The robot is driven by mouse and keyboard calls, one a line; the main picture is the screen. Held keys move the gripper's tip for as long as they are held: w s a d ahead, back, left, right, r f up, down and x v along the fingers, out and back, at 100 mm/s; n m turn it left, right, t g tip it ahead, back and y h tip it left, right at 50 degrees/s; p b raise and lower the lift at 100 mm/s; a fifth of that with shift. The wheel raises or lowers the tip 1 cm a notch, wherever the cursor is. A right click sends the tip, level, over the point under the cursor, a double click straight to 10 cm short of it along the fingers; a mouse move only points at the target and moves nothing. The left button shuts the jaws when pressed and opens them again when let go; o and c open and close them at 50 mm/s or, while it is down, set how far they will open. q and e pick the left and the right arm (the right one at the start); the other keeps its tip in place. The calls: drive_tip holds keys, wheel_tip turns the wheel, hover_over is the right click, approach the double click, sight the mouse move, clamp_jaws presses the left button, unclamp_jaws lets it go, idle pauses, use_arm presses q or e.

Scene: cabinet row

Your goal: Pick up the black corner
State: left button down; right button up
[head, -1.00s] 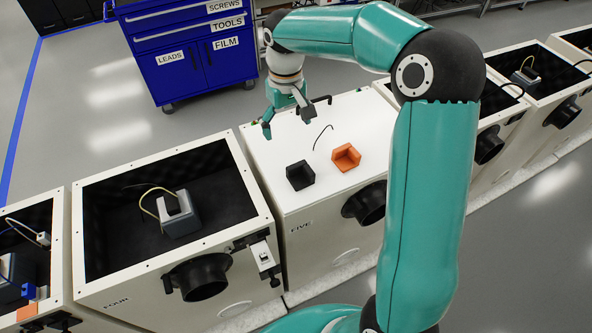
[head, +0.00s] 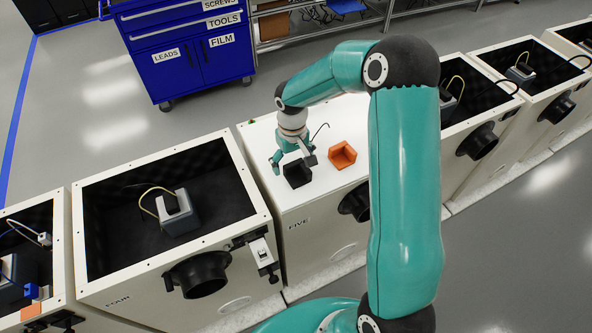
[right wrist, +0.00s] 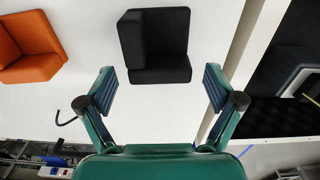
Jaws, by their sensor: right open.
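The black corner (head: 297,173) sits on the white top of the box marked FIVE. My right gripper (head: 293,164) is just behind and above it in the head view. In the right wrist view the black corner (right wrist: 156,46) lies ahead of the fingertips, roughly centred between them. My right gripper (right wrist: 160,88) is open and empty there, with its fingers spread wide on both sides. I cannot tell its exact height above the box top. My left gripper is not in view.
An orange corner (head: 342,155) sits close to the right of the black corner, with a thin black hook (head: 319,131) behind it. The open box marked FOUR (head: 170,258) stands to the left. A blue cabinet (head: 187,50) stands behind.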

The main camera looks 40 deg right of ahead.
drive_tip(key=shift+f, duration=0.35)
drive_tip(key=c, duration=1.1)
drive_tip(key=shift+r, duration=0.15)
drive_tip(key=shift+c, duration=0.2)
